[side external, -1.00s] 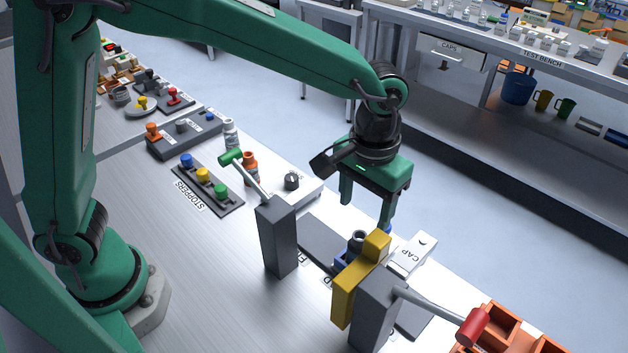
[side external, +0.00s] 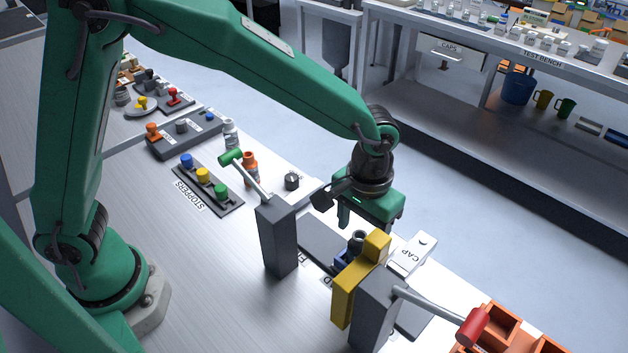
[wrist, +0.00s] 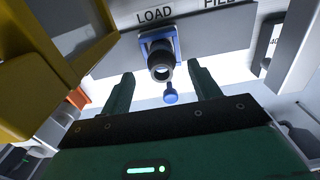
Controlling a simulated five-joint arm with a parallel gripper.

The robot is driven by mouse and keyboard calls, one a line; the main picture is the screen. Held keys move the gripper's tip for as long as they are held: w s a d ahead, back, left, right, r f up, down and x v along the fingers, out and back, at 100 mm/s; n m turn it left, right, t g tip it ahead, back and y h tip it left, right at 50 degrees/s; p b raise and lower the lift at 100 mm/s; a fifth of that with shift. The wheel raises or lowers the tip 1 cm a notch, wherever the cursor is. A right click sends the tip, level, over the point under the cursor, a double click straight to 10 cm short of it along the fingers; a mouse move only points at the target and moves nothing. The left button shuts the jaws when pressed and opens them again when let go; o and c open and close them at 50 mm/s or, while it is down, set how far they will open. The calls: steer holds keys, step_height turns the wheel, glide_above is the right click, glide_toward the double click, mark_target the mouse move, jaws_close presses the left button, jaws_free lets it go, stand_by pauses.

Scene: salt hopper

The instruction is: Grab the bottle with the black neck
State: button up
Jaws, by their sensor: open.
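The bottle with the black neck (side external: 357,238) stands in a blue holder (side external: 341,258), partly hidden behind a yellow block in the side view. In the wrist view its round black neck (wrist: 161,71) shows end-on, with the blue holder (wrist: 174,40) around it by the word LOAD. My gripper (side external: 366,224) is low, just behind the bottle in the side view. In the wrist view my gripper (wrist: 161,78) is open, one green finger on each side of the neck in the picture. I see no contact with the bottle.
The yellow block (side external: 362,278) and a grey post (side external: 375,308) with a red-handled lever (side external: 472,326) stand close in front. Another grey post (side external: 277,238) has a green-handled lever (side external: 231,158). The white CAP block (side external: 412,254) is close on the right. Stoppers (side external: 203,175) sit further left.

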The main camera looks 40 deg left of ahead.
mark_target(358, 245)
steer(key=shift+a+f, duration=0.1)
steer(key=shift+f, duration=2.4)
steer(key=shift+c, duration=0.4)
steer(key=c, duration=1.1)
steer(key=shift+r, duration=5.05)
